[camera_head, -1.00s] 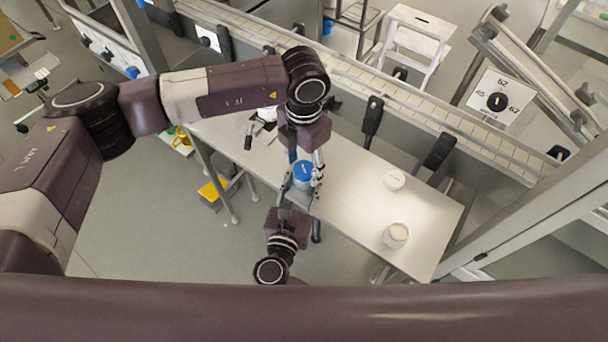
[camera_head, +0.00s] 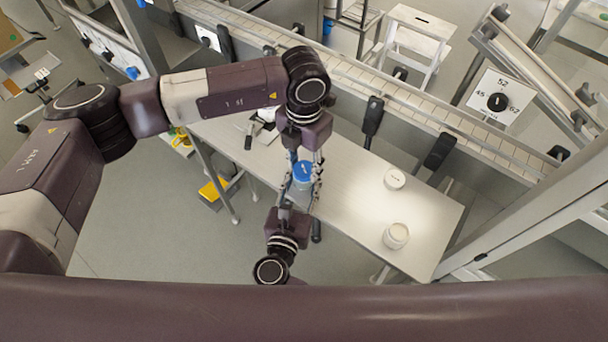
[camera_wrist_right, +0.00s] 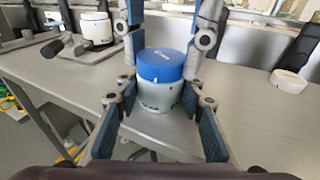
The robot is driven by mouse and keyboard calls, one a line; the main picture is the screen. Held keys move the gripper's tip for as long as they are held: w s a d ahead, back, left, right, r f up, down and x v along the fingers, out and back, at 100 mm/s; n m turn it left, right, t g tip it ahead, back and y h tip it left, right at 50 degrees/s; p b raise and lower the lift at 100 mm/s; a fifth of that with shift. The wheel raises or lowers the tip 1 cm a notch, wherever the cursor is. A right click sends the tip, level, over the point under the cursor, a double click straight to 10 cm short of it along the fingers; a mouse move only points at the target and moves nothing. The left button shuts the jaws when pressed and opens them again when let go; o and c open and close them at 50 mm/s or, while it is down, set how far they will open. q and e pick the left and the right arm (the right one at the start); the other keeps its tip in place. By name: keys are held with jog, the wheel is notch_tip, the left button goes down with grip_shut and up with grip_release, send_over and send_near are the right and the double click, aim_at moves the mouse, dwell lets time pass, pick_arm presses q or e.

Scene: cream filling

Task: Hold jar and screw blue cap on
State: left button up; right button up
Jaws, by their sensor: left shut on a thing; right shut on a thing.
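The blue cap (camera_head: 302,171) sits on top of the jar and looks level in the right wrist view (camera_wrist_right: 161,65). My left gripper (camera_head: 303,160) reaches in from the far side, its fingers at either side of the cap. My right gripper (camera_head: 300,190) comes from the near side, lower down; its blue-padded fingers flank the jar body in the right wrist view (camera_wrist_right: 158,100). Fingers hide parts of the jar in the head view.
A white round lid-like item (camera_head: 394,179) and a white jar (camera_head: 396,236) stand on the table (camera_head: 350,205) to the right. A tool or fixture (camera_head: 262,130) lies at the table's left end. A conveyor (camera_head: 410,105) runs behind. The table between is clear.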

pick_arm(q)
jog(key=shift+w, duration=0.1)
grip_shut()
jog(key=m, duration=0.4)
jog(key=shift+a+m, duration=0.1)
jog(key=shift+m, duration=0.8)
jog(key=shift+m, duration=1.2)
jog(key=m, duration=0.3)
jog(key=shift+m, duration=0.3)
jog(key=shift+m, duration=0.4)
jog(key=m, duration=0.4)
jog(key=shift+m, duration=0.3)
